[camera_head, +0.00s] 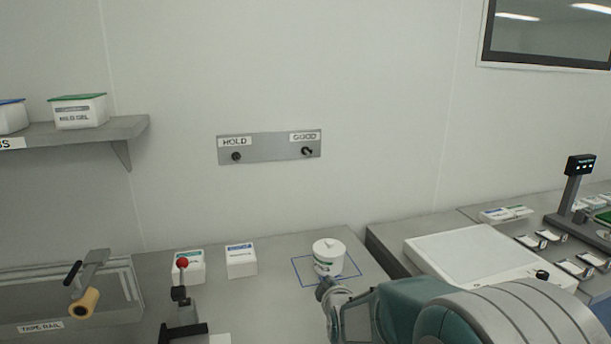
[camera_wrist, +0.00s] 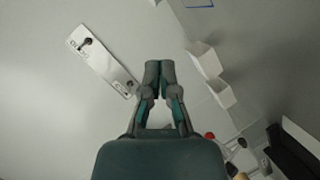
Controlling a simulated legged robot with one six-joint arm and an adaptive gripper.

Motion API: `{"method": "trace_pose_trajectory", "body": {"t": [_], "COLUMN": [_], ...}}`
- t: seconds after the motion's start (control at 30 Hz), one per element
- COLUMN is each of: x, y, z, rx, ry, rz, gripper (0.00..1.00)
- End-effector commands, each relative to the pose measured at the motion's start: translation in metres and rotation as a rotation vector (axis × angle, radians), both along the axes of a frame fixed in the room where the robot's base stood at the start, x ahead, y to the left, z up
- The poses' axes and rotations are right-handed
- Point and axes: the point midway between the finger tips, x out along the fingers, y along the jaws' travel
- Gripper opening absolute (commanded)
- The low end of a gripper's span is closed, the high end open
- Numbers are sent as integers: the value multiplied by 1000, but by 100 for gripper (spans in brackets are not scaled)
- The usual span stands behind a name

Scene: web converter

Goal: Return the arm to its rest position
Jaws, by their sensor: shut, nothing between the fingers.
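My arm reaches in from the lower right in the head view, over the front of the counter. My gripper (camera_head: 325,288) points away from me and left, in front of the white lidded tub (camera_head: 328,254) in the picture; I cannot tell whether they touch. In the wrist view my gripper (camera_wrist: 160,66) has its two fingers together, with nothing between them. The tub stands upright inside a blue outlined square (camera_head: 300,279) on the grey counter (camera_head: 260,310).
Two white boxes (camera_head: 188,266) (camera_head: 241,260) stand left of the tub. The HOLD/GOOD panel (camera_head: 270,147) is on the wall. A white flat-topped device (camera_head: 480,255) is at right.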

Motion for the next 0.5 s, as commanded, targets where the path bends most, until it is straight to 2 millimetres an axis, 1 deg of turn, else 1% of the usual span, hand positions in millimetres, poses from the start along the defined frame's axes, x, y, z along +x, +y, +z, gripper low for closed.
{"method": "trace_pose_trajectory", "body": {"t": [0.03, 0.17, 0.2, 0.27, 0.37, 0.47, 0.5], "x": [-11, -44, -55, -72, -104, -139, -153], "y": [-8, -23, -27, -33, -44, -54, -58], "z": [14, 34, 39, 47, 57, 65, 68], "rx": [46, 171, 207, 261, 348, 432, 463], "ry": [32, 146, 181, 233, 317, 397, 427], "rz": [-18, -75, -96, -130, -195, -269, -301], "gripper": [0, 0, 0, 0, 0, 0, 0]}}
